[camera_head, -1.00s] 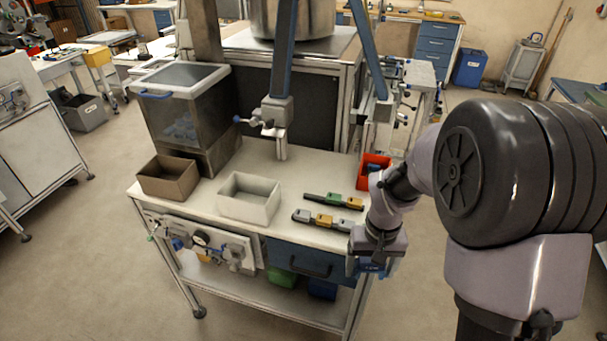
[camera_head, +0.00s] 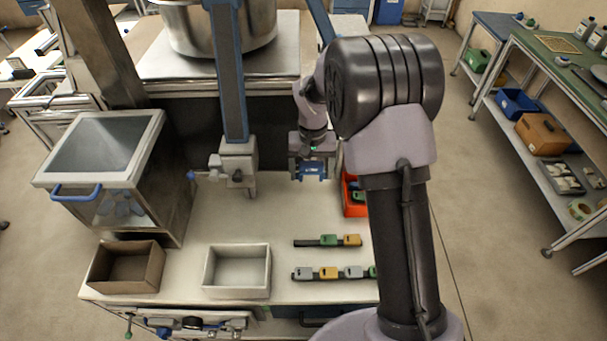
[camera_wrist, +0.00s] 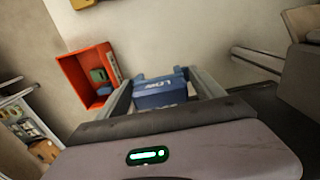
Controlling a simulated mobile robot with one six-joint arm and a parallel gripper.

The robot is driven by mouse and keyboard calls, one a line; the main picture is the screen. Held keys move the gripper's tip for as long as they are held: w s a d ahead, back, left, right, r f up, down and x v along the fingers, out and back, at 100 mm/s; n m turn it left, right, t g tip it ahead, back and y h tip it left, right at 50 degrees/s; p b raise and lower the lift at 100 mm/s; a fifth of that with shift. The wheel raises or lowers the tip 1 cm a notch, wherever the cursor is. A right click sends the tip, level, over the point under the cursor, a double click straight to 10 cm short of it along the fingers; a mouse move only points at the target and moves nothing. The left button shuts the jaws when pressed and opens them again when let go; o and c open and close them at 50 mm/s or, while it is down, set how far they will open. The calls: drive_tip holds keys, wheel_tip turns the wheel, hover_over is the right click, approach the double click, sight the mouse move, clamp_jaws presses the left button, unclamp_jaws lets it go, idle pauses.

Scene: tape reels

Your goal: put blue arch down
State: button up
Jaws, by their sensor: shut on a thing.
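The blue arch (camera_wrist: 160,92) is held between the two fingers of my gripper (camera_wrist: 165,82) in the wrist view, with pale lettering on its face. In the head view my gripper (camera_head: 312,176) is shut on the blue arch (camera_head: 313,168) above the back part of the white table top (camera_head: 225,220). It is to the left of the red bin and to the right of the grey clamp post. Whether the arch touches the surface is hard to tell.
The red bin (camera_wrist: 84,62) holds a green piece. Two rails of coloured blocks (camera_head: 328,241) (camera_head: 330,273) lie near the table front. A white box (camera_head: 237,292) and a brown box (camera_head: 126,288) stand left. A grey post (camera_head: 238,160) stands beside my gripper.

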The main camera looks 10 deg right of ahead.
sight(311, 165)
drive_tip(key=f, duration=0.3)
drive_tip(key=f+b, duration=0.1)
drive_tip(key=f, duration=0.2)
drive_tip(key=f+b, duration=0.1)
drive_tip(key=f, duration=0.3)
drive_tip(key=shift+s+a, duration=0.1)
drive_tip(key=shift+s, duration=0.2)
drive_tip(key=o, duration=1.4)
wheel_tip(311, 165, up, 13)
drive_tip(key=shift+r+p, duration=0.1)
drive_tip(key=shift+p, duration=1.05)
drive_tip(key=s+a+r+m+t+y, duration=0.15)
drive_tip(key=s+r+t, duration=0.25)
drive_tip(key=s+r, duration=1.35)
drive_tip(key=shift+m+t+y, duration=0.25)
drive_tip(key=shift+m+t, duration=0.1)
drive_tip(key=shift+t, duration=0.55)
drive_tip(key=s, duration=0.3)
drive_tip(key=s+a+r, duration=0.1)
drive_tip(key=s, duration=0.3)
drive_tip(key=s+a+r, duration=0.1)
drive_tip(key=s, duration=0.2)
drive_tip(key=shift+s+a+r, duration=0.1)
drive_tip(key=shift+s+a, duration=0.1)
drive_tip(key=shift+s, duration=0.15)
